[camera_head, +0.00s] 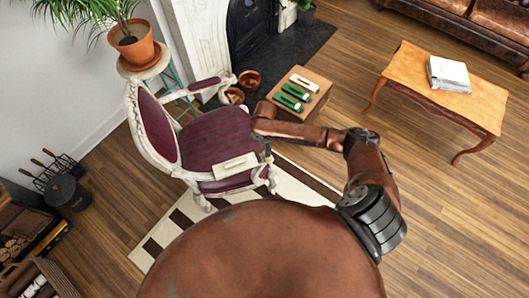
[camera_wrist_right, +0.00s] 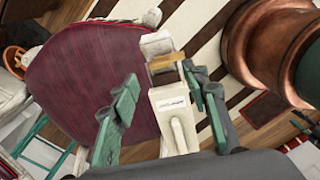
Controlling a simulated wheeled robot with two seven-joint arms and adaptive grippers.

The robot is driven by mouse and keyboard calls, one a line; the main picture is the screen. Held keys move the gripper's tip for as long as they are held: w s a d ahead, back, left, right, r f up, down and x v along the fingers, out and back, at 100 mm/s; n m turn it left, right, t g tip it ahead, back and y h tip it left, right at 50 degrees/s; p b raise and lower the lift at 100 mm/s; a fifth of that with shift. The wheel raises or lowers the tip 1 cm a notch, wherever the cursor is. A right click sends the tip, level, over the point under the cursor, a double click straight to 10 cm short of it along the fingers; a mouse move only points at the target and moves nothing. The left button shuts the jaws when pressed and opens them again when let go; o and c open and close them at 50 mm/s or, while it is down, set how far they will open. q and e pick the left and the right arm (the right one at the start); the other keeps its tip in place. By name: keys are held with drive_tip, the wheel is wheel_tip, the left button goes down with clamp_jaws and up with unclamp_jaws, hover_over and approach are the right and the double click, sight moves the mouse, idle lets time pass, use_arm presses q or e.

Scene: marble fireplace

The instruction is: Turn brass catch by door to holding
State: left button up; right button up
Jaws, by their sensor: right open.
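A cream box-like fixture (camera_head: 234,166) lies on the front of the purple chair seat. In the right wrist view it shows a brass bar (camera_wrist_right: 166,62), which seems to be the catch, a small label and a cream lever-like part (camera_wrist_right: 178,135). My right gripper (camera_wrist_right: 160,75) is open, with its green fingers on either side of the fixture. I cannot tell whether they touch it. In the head view my right gripper (camera_head: 264,150) is small and partly hidden at the fixture's right end. My left gripper is not in view.
The armchair (camera_head: 215,138) has carved white arms close to my right arm. A wooden box (camera_head: 315,97) with green and white items stands beyond it. A potted plant (camera_head: 134,43) is at upper left, and a wooden table (camera_head: 420,85) at right.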

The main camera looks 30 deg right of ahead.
wheel_tip(320, 180, down, 5)
drive_tip(key=shift+b, duration=0.3)
clamp_jaws()
idle(0.5)
